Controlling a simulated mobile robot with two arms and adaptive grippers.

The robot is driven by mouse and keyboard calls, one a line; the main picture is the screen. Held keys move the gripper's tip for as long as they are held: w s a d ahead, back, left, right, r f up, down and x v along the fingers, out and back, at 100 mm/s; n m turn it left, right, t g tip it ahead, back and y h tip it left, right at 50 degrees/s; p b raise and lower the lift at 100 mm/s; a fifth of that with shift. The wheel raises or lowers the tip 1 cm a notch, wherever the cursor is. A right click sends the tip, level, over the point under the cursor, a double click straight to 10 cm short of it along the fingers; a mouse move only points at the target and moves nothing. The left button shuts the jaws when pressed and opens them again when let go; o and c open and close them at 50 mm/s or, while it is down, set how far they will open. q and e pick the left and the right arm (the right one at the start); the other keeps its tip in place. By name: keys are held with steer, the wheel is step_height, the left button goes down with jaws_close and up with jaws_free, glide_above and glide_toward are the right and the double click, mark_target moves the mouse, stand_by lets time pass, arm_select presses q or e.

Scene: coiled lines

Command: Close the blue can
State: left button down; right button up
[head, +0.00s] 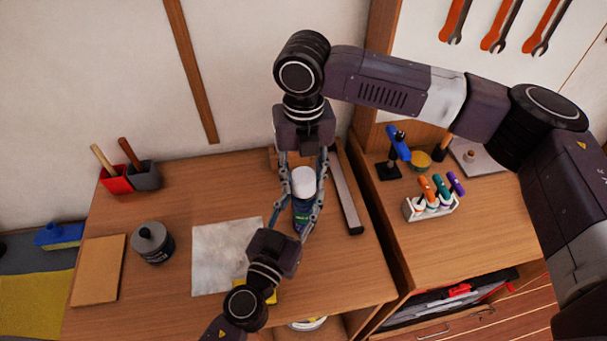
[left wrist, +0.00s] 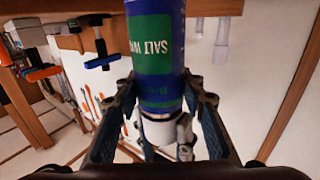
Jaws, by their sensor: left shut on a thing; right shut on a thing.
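The blue can (head: 301,215) stands on the workbench in the head view, with a white lid (head: 303,181) at its top. In the left wrist view the can (left wrist: 158,50) appears upside down with a green label, and the white lid (left wrist: 158,131) is at its lower end. My left gripper (head: 299,222) is shut on the can's body from the near side. My right gripper (head: 304,187) comes down from above, shut on the white lid. The fingers hide part of the seam, so I cannot tell how tightly the lid sits.
A metal bar (head: 346,190) lies right of the can. A pale sheet (head: 222,255), a dark grey jar (head: 152,243) and a wooden board (head: 97,270) lie to the left. A screwdriver rack (head: 430,208) stands on the right bench. Red (head: 117,180) and grey (head: 146,176) holders stand at the back left.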

steer(key=shift+f, duration=0.3)
steer(key=o, duration=0.8)
step_height(320, 180, up, 12)
steer(key=shift+r, duration=0.1)
arm_select(q)
steer(key=c, duration=1.2)
jaws_free()
